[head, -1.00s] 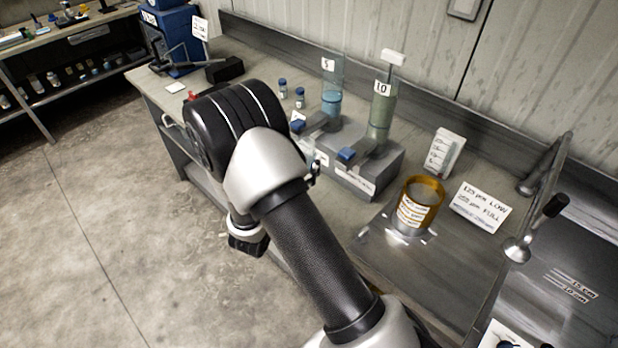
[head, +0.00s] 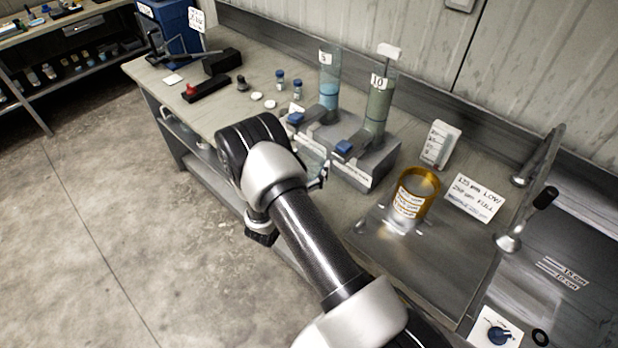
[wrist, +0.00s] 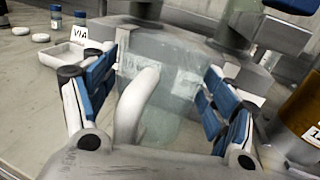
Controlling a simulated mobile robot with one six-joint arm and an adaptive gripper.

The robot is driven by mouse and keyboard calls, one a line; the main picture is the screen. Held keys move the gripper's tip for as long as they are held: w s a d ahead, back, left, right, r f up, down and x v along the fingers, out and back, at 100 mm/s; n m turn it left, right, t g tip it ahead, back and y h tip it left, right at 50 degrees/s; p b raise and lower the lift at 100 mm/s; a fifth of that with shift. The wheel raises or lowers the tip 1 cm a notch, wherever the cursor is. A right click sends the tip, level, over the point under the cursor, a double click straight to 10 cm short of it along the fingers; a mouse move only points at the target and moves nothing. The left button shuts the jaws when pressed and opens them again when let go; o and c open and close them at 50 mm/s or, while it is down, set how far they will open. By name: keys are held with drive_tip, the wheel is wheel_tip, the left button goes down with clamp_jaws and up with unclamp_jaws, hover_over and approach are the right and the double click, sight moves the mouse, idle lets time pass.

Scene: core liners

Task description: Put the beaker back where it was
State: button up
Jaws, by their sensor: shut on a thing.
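The beaker (wrist: 172,120) is clear, pale glass and stands between the blue-padded fingers of my gripper (wrist: 155,98) in the wrist view. My gripper is shut on it. A pale curved piece, perhaps its handle, rises in front of the glass. The beaker's base is hidden by my gripper's body, so I cannot tell whether it touches the bench. In the head view, my arm hides most of the gripper, and a bit of clear glass (head: 311,154) shows beside it, in front of the grey block holding two cylinders.
The blue cylinder (head: 329,85) marked 5 and green cylinder (head: 378,105) marked 10 stand behind. An amber-rimmed pot (head: 414,193) stands to the right, by a written card (head: 474,198). A white tray (wrist: 66,54) is at left.

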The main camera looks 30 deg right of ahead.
drive_tip(key=shift+f+b, duration=0.4)
drive_tip(key=shift+f, duration=2.15)
drive_tip(key=shift+f, duration=0.2)
drive_tip(key=o, duration=1.2)
drive_tip(key=shift+r, duration=0.15)
